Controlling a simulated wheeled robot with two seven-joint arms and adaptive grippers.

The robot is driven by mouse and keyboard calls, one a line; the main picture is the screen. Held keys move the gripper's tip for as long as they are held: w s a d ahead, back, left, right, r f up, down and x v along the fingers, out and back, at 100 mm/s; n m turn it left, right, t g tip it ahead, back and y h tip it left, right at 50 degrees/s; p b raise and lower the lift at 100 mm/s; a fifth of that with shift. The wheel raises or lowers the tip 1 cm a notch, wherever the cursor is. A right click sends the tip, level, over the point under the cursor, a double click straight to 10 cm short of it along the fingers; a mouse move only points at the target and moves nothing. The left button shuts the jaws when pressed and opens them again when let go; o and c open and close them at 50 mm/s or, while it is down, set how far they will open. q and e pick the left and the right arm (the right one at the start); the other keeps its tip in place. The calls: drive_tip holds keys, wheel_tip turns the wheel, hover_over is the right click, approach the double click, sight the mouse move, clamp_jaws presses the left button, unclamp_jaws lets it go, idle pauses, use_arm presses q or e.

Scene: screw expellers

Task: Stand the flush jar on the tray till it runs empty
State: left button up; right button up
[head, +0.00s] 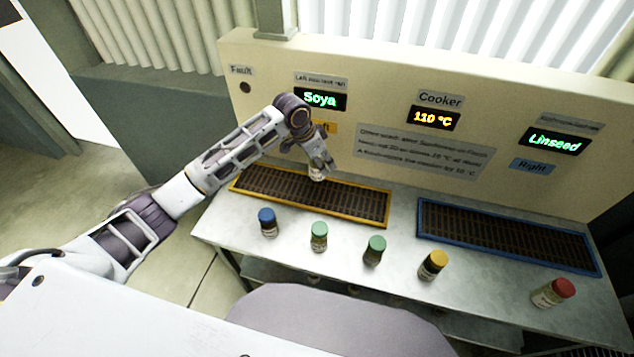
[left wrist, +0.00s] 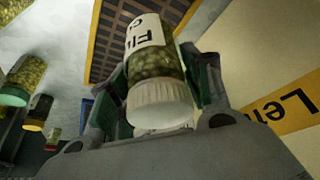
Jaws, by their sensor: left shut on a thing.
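My left gripper (head: 316,160) is shut on the flush jar (head: 317,173), over the back part of the yellow-framed tray (head: 360,216). The dark slatted tray (left wrist: 104,45) shows behind the jar there. I cannot tell whether the jar's base touches the tray. A blue-framed tray (head: 424,219) lies at the right. My right gripper is not in view.
Jars with blue (head: 267,222), green (head: 319,236), another green (head: 375,250), yellow (head: 433,265) and red (head: 553,292) lids stand along the metal bench. The panel behind shows "Soya" (head: 320,99), "110 °C" (head: 435,118) and "Linseed" (head: 556,140). The fault lamp (head: 245,87) looks dark.

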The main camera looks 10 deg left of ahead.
sight(310, 162)
use_arm(q)
drive_tip(key=shift+f, duration=2.35)
drive_tip(key=shift+f, duration=1.85)
drive_tip(key=shift+f+p, duration=0.15)
drive_tip(key=shift+p, duration=0.15)
drive_tip(key=o, duration=1.2)
drive_tip(key=v, duration=1.2)
